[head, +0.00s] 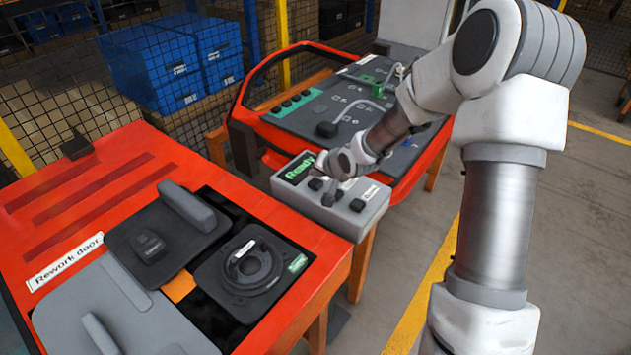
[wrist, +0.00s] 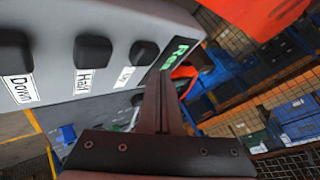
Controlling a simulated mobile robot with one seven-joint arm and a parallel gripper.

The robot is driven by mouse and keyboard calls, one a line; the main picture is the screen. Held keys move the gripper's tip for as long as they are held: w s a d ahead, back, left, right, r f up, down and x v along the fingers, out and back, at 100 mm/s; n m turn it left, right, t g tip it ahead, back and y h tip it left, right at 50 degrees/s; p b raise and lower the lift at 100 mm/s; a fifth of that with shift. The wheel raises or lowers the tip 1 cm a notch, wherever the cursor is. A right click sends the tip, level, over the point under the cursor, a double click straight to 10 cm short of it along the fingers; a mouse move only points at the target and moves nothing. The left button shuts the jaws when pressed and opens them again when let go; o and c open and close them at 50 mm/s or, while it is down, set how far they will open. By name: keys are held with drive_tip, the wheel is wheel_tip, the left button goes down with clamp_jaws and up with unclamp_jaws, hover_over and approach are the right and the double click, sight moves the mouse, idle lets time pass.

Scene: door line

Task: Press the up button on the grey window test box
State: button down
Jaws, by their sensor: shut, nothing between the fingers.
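The grey window test box (head: 349,224) stands beside the far red door panel; its screen (head: 298,168) shows green "Ready". My gripper (wrist: 168,72) is shut and empty. In the wrist view its tips lie just right of the Up button, across the screen's lower edge. I see no clear contact.
Blue crates (head: 180,60) stand behind mesh fencing. Clear floor with a yellow line (head: 430,290) lies at the right.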

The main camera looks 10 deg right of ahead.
sight(317, 185)
drive_tip(key=shift+f, duration=0.15)
drive_tip(key=shift+f+b, duration=0.3)
drive_tip(key=shift+f+b, duration=0.45)
drive_tip(key=shift+f, duration=0.2)
idle(0.8)
drive_tip(key=shift+r, duration=0.15)
drive_tip(key=shift+r+p, duration=0.9)
drive_tip(key=shift+r, duration=0.1)
wheel_tip(317, 185, up, 5)
drive_tip(key=p, duration=0.4)
drive_tip(key=shift+p, duration=0.3)
